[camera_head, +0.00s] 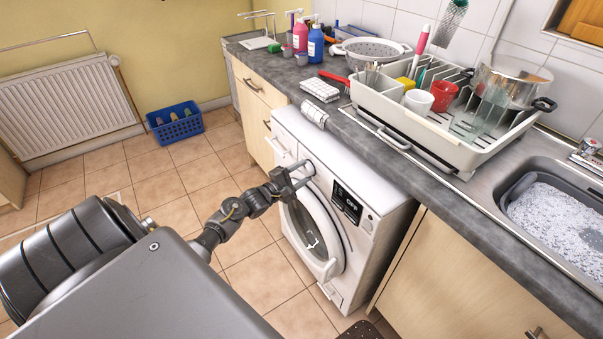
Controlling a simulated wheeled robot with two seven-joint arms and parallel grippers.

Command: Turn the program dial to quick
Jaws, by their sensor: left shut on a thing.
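The white washing machine (348,163) stands under the worktop, its round door (312,240) shut. The program dial (309,169) is on its front panel, largely covered by my gripper. My left gripper (301,174) reaches in from the left and is shut on the dial. The dial's pointer and setting cannot be made out. A dark display (347,203) to the right of the dial shows pale text that seems to read "OFF". My right gripper is not in view.
The grey worktop (375,150) runs above the machine. It carries a folded cloth (320,90), a dish rack (410,153) with dishes, and bottles. A sink (560,215) with suds is at right. A blue basket (174,124) stands on the floor, which is otherwise mostly clear.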

